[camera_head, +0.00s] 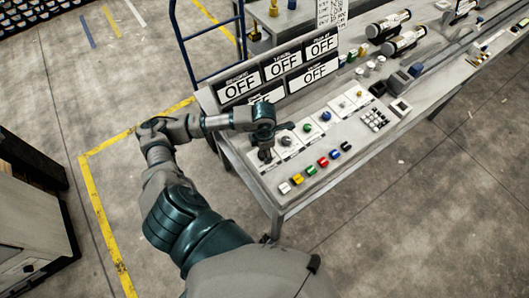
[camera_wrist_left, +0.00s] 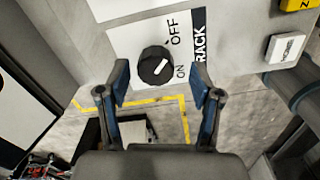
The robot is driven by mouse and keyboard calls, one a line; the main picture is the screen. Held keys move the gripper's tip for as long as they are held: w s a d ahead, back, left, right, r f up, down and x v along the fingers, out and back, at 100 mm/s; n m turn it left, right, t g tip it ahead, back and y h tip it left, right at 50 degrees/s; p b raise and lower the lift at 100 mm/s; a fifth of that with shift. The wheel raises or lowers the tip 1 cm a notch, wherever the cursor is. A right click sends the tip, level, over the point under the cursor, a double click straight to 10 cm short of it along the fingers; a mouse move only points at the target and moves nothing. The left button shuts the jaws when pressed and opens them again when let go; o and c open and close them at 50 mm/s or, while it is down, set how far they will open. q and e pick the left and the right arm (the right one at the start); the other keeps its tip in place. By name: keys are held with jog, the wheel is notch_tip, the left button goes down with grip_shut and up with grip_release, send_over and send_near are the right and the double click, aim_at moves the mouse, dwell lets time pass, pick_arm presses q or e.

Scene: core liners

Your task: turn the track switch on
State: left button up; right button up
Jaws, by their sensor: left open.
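The track switch is a round black knob (camera_wrist_left: 157,66) with a white pointer mark, on a white plate (camera_wrist_left: 125,38) marked OFF, ON and "RACK", its first letter hidden. The pointer mark lies slanted; I cannot tell exactly which label it points to. My left gripper (camera_wrist_left: 160,82) is open, one finger on each side of the knob in the left wrist view; contact is not clear. In the head view my left gripper (camera_head: 265,150) is over the left end of the console (camera_head: 322,172) and hides the switch. My right gripper is not in view.
Display signs (camera_head: 320,46) reading OFF stand behind. A white button (camera_wrist_left: 285,48) is right of the knob. The floor in front is clear.

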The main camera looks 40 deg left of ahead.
pick_arm(q)
jog(key=shift+a+f, duration=0.5)
jog(key=shift+f, duration=0.35)
jog(key=shift+a+f, duration=0.15)
jog(key=shift+a, duration=0.05)
jog(key=shift+d, duration=0.3)
jog(key=shift+c, duration=1.1)
jog(key=shift+d+r, duration=0.2)
jog(key=shift+d, duration=0.1)
jog(key=c, duration=0.8)
jog(key=shift+c, duration=0.6)
jog(key=shift+a+f, duration=0.1)
jog(key=shift+a, duration=0.05)
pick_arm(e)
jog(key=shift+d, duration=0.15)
